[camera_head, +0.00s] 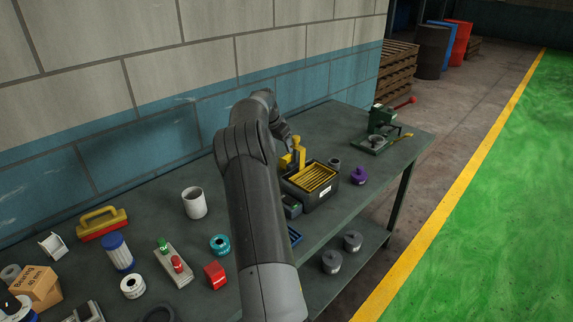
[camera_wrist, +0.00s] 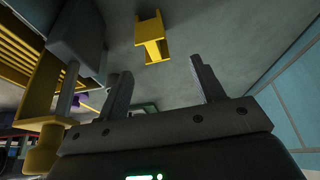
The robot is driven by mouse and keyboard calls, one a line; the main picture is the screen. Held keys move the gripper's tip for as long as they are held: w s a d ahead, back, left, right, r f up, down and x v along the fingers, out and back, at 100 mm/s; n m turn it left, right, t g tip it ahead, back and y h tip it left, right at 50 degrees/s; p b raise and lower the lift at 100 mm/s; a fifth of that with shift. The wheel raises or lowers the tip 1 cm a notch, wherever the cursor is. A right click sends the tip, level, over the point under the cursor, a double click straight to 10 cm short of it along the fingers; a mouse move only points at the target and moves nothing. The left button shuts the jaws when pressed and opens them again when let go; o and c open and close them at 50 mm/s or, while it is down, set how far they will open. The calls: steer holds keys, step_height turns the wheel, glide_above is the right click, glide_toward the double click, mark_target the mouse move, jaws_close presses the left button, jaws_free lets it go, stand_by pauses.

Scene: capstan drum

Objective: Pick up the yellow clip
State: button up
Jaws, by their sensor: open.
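The yellow clip (camera_wrist: 152,38) lies on the grey bench top in the wrist view, as a small H-shaped piece. My gripper (camera_wrist: 160,68) is open and empty, its two fingers apart. The clip appears beyond the fingertips, between their lines, and is not touched. In the head view, my gripper end (camera_head: 284,136) is over the bench by the wall, partly hidden by my arm. Yellow parts (camera_head: 297,153) show beside it there; I cannot tell which is the clip.
A black box with yellow slats (camera_head: 322,201) stands close by, with a yellow bracket (camera_wrist: 42,105) at the wrist view's left. A purple knobbed weight (camera_head: 359,176) and a green press (camera_head: 380,124) stand to the right. A white cup (camera_head: 194,203) is left of my arm.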

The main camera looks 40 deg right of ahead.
mark_target(286, 157)
steer(key=x, duration=0.4)
steer(key=shift+f, duration=0.3)
steer(key=x, duration=0.3)
steer(key=s+x, duration=0.1)
steer(key=x, duration=0.1)
steer(key=shift+a+f, duration=0.1)
steer(key=shift+f, duration=0.05)
steer(key=shift+c, duration=0.3)
steer(key=c, duration=1)
